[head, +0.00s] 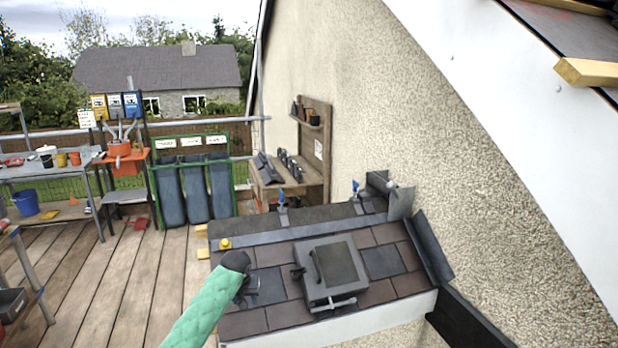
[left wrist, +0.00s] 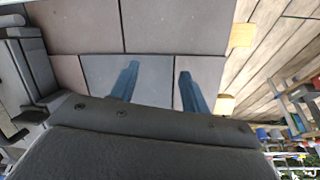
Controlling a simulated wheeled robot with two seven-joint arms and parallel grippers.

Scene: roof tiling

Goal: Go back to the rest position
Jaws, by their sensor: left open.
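My left arm, in a green sleeve, reaches in from the bottom of the head view over the small tiled roof (head: 292,316). My left gripper (head: 243,294) is over the left part of this roof, by a dark grey tile (head: 270,285). In the left wrist view the gripper (left wrist: 156,82) shows two blue-grey fingers spread apart with nothing between them. Behind them lie a grey tile (left wrist: 150,72) and brownish tiles (left wrist: 185,25). I cannot tell whether the fingertips touch the tiles. My right gripper is in neither view.
A grey roof window (head: 358,290) stands up from the tiles right of my gripper. A yellow round object (head: 225,243) sits at the roof's left edge. The rendered wall (head: 470,160) closes off the right. Wooden decking (head: 120,280) is open at left.

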